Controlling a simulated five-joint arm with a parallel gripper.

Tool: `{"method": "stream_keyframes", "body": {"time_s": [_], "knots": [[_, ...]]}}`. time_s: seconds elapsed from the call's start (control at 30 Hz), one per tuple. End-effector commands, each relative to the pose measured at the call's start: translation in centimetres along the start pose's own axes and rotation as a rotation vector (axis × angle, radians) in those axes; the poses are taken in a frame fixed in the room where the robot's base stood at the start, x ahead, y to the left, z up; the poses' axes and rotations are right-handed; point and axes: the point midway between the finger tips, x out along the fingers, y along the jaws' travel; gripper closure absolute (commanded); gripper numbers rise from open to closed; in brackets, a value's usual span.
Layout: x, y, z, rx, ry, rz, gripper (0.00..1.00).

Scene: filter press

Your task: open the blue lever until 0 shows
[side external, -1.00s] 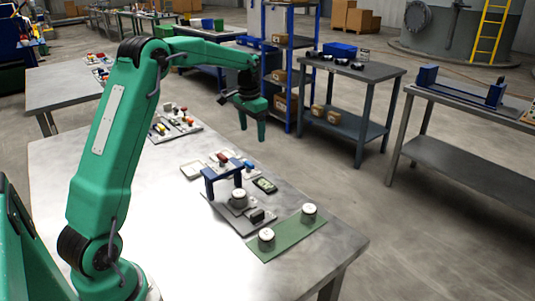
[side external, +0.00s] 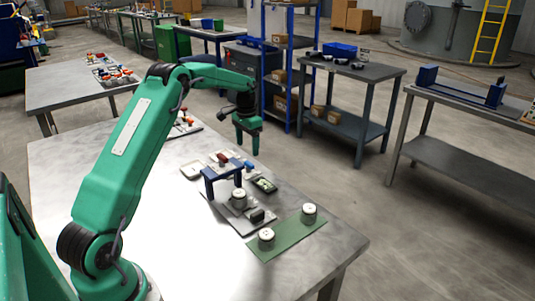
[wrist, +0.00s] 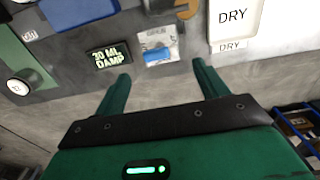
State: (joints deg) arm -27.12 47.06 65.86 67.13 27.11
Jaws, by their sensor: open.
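The blue lever (wrist: 157,55) lies on a small light plate in the wrist view, ahead of and between my fingertips. It shows small in the side view (side external: 249,166). My gripper (wrist: 163,72) is open and empty, its two green fingers spread apart. In the side view my gripper (side external: 246,146) hangs fingers down above the far edge of the bench, over the lever area. No contact with the lever shows. A dark display (wrist: 109,56) left of the lever reads "20 ML DAMP"; it also shows in the side view (side external: 264,184).
A blue press frame (side external: 210,176) stands nearer the camera, with a white-topped cylinder (side external: 239,196) beside it. Two more cylinders stand on a green mat (side external: 290,240). A pale tray (wrist: 233,18) is marked "DRY". The bench's near left is bare.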

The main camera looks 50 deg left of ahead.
Motion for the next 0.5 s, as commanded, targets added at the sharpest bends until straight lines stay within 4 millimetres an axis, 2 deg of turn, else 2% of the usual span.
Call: {"method": "stream_keyframes", "body": {"time_s": [0.3,0.5], "knots": [[3.9,0.1,0.1,0.0,-0.001,0.001,0.27],[5.7,0.0,0.0,0.0,0.0,0.0,0.27]]}}
